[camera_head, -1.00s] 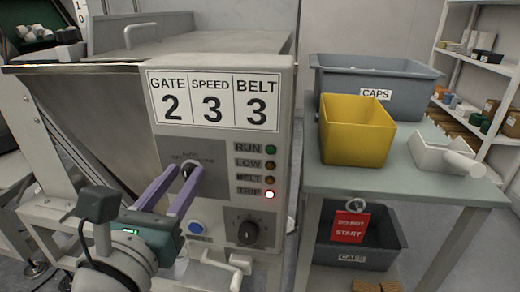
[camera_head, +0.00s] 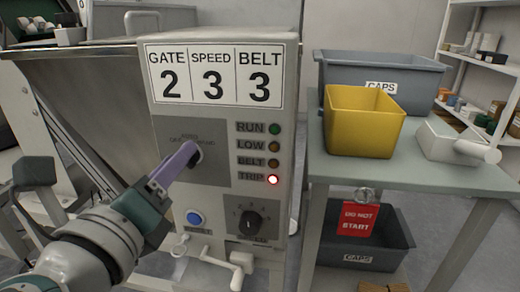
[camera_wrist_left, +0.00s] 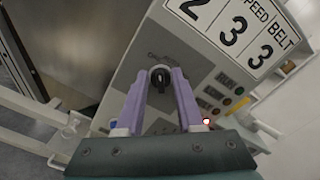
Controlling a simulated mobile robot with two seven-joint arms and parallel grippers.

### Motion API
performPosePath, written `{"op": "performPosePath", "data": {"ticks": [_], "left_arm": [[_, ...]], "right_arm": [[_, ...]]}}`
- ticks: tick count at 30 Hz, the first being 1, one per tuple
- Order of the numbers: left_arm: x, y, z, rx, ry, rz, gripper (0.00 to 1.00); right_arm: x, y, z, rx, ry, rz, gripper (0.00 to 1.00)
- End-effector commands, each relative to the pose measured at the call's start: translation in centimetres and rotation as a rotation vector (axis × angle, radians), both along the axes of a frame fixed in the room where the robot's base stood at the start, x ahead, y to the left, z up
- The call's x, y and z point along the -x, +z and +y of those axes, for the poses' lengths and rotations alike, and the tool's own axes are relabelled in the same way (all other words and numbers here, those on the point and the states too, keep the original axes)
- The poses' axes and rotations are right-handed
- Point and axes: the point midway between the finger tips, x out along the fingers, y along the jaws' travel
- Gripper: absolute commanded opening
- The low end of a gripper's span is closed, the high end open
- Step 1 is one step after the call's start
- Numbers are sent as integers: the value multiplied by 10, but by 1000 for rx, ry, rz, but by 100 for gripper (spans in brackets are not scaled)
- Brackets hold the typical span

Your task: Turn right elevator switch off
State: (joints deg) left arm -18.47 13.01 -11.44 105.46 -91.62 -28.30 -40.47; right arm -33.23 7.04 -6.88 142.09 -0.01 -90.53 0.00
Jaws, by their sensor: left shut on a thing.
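The elevator switch is a black rotary knob (camera_wrist_left: 160,77) on a dark grey plate (camera_head: 215,172) on the machine's control panel. In the head view, my left gripper (camera_head: 192,152) covers most of it. In the left wrist view, my left gripper's purple fingers (camera_wrist_left: 160,80) stand on both sides of the knob, and they are shut on it. The plate's labels are too small to read fully. The TRIP lamp (camera_head: 272,180) glows red, while the RUN lamp (camera_head: 275,129) looks unlit green. My right gripper is not in view.
Below the switch are a blue button (camera_head: 194,218) and a black dial (camera_head: 249,222). A white crank handle (camera_head: 240,262) sticks out under the panel. To the right, a table (camera_head: 420,180) holds a yellow bin (camera_head: 362,135) and a grey CAPS bin (camera_head: 335,70). A red DO NOT START tag (camera_head: 358,219) hangs below.

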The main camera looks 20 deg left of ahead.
Motion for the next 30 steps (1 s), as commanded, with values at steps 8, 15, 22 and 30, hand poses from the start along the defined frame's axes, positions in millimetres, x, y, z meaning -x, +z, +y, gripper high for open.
{"op": "performPosePath", "data": {"ticks": [8,15,22,30], "left_arm": [[0,-1,1,105,-1,-26,0],[0,-1,1,133,0,-32,0],[0,-1,1,134,0,-32,0],[0,-1,1,132,0,-32,42]], "right_arm": [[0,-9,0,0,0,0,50],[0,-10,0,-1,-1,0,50],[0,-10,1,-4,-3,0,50],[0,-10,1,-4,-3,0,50]]}}
